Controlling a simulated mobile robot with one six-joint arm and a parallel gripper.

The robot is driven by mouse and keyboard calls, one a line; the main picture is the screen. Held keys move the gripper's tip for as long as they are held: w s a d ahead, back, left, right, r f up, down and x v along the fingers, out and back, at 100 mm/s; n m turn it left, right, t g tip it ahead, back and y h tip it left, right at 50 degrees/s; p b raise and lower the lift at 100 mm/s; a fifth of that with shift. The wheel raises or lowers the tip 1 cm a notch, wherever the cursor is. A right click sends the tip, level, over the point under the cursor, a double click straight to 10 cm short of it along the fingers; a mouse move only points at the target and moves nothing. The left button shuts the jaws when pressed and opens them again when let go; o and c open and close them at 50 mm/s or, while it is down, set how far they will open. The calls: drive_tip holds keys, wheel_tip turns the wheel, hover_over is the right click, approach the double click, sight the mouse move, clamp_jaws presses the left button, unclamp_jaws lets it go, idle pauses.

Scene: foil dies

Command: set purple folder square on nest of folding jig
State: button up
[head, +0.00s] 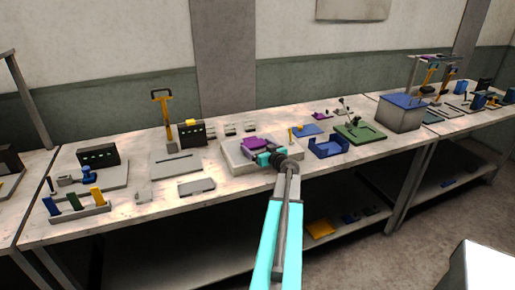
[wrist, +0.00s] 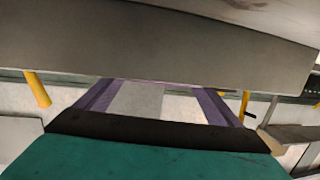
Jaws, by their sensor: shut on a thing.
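The purple folder (head: 257,142) is at the light grey block of the folding jig (head: 236,161), around the middle of the bench in the head view. A grey slab covers the top of that view. I cannot tell whether the folder touches the nest or sits square on it; the nest is mostly hidden.
A blue tray (head: 328,148) and a green plate with levers (head: 360,132) stand right of the jig. A flat grey plate (head: 196,187) lies to its left, with an orange-handled press (head: 168,125) and a black box (head: 192,133) behind. Bare bench shows along the front edge.

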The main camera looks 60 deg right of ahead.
drive_tip(key=shift+f, duration=0.3)
drive_tip(key=o, duration=0.9)
drive_tip(key=shift+f, duration=0.1)
drive_tip(key=shift+s+a, duration=0.1)
drive_tip(key=shift+a, duration=0.05)
drive_tip(key=shift+b+v, duration=0.65)
drive_tip(key=shift+v, duration=5.2)
